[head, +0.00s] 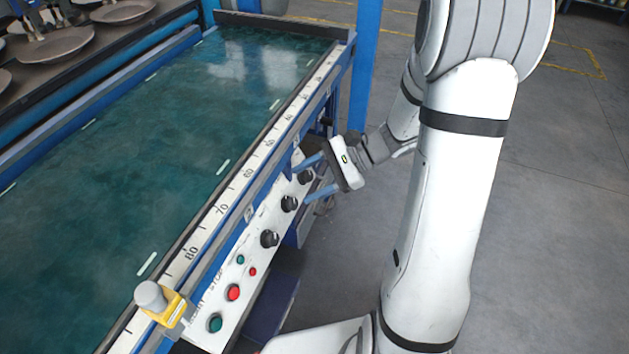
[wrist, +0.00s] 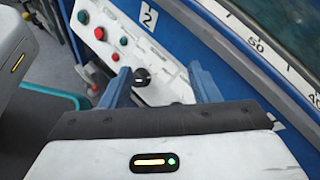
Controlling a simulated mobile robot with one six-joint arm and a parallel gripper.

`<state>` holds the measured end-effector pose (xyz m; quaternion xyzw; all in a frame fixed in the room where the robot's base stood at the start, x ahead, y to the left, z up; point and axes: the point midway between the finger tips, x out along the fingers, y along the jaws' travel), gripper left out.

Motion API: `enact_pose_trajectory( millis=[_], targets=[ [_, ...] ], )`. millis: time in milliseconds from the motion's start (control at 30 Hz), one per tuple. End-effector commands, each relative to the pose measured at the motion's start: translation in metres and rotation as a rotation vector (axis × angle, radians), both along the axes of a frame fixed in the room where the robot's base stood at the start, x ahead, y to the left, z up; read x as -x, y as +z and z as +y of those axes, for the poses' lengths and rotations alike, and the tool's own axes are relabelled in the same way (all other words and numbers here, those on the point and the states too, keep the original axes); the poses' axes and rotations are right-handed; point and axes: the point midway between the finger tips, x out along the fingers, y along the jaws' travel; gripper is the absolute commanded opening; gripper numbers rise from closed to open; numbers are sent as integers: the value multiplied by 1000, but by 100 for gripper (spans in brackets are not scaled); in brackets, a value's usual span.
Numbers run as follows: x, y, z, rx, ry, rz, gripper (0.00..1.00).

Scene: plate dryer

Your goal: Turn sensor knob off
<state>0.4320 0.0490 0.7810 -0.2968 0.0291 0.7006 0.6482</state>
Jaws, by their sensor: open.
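Three black knobs sit in a row on the white control panel: a near knob (head: 269,238), a middle knob (head: 289,203) and a far knob (head: 305,176). I cannot read which one is the sensor knob. My gripper (head: 300,184) is open with blue fingers pointing at the panel's far end, around the far knob. In the wrist view my gripper (wrist: 160,78) shows its two fingers apart, with one black knob (wrist: 141,77) between them, closer to the left finger. Contact cannot be made out. The other knobs are hidden there.
Green buttons (head: 215,323) and red buttons (head: 233,292) lie along the near part of the panel. A yellow block with a grey cap (head: 152,296) stands on the rail's near end. A ruler edge and blue frame run above the panel. Open floor (head: 545,230) lies to the right.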

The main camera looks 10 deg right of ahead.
Motion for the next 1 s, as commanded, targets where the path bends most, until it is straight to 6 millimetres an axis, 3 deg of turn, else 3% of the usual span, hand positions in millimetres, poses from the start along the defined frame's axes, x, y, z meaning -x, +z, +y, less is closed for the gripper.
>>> enact_pose_trajectory(
  millis=[33,200,400,500,733,1000],
  targets=[
    [-12,-29,-7,-60,-68,38,55],
    [-54,-84,-34,-265,-304,130,55],
    [-91,-146,-76,-461,-551,194,55],
    [-101,-167,-92,-524,-636,209,55],
    [-112,-184,-104,-581,-713,218,55],
    [-137,-185,-71,-580,-709,217,55]
  ],
)
